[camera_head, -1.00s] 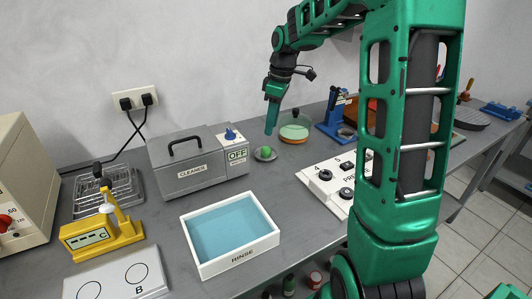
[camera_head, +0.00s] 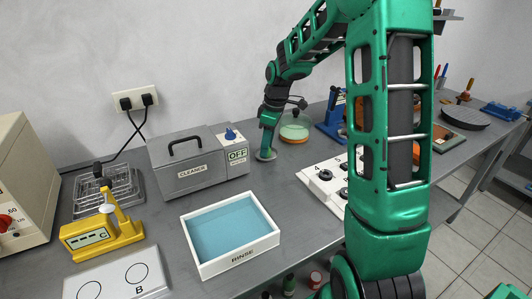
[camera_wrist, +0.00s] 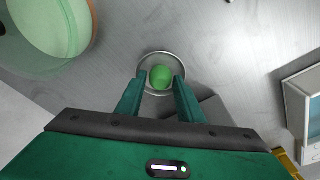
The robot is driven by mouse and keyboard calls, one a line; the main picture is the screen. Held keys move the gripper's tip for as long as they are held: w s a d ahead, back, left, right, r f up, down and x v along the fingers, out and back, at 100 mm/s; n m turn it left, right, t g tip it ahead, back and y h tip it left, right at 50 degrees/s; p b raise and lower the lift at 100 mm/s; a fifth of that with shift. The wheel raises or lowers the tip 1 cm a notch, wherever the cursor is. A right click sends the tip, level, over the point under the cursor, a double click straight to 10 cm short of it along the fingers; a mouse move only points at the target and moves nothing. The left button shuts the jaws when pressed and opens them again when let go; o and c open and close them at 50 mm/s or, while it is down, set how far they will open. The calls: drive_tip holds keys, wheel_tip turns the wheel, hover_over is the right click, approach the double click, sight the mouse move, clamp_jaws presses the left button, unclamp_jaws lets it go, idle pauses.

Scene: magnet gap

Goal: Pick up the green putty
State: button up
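The green putty (camera_wrist: 160,76) is a small round lump in a shallow round metal dish (camera_wrist: 146,60) on the bench. My gripper (camera_wrist: 161,82) points down at the dish with its two fingers apart, one on each side of the putty in the wrist view. A gap seems to show between the putty and each finger. In the head view my gripper (camera_head: 266,152) is low over the dish (camera_head: 258,157) and hides most of the putty.
The grey cleaner box (camera_head: 200,165) stands just left of the dish.

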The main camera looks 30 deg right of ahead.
drive_tip(key=c, duration=0.7)
drive_tip(key=shift+r, duration=0.15)
wheel_tip(320, 180, up, 10)
drive_tip(key=shift+o, duration=0.5)
